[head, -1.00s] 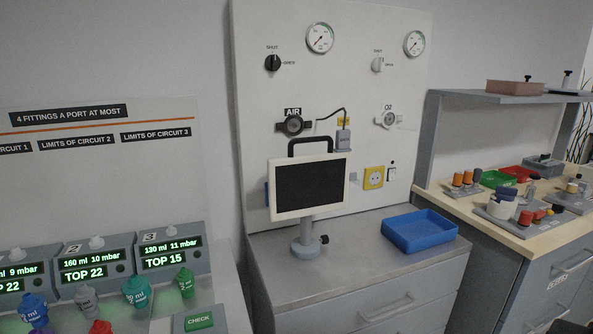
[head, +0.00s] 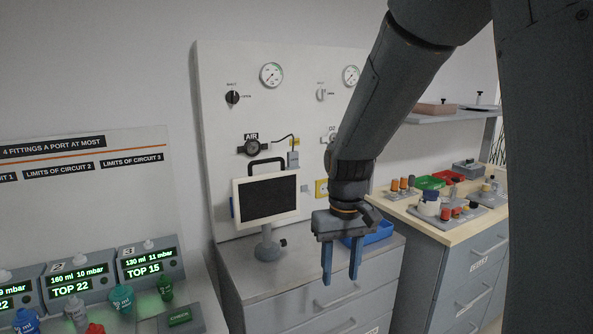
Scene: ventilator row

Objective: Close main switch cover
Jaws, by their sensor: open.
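I cannot make out the main switch cover. The small switch plate seen earlier on the white wall panel, right of the yellow socket (head: 321,188), is now hidden behind my arm. My gripper (head: 341,276) points down with its two blue fingers apart and nothing between them.
A monitor (head: 270,199) on a stand is left of my gripper on the cabinet top. The AIR outlet (head: 252,147) has a cable beside it. A wooden-topped bench (head: 447,236) with fittings stands right. Circuit displays (head: 149,265) are at the lower left.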

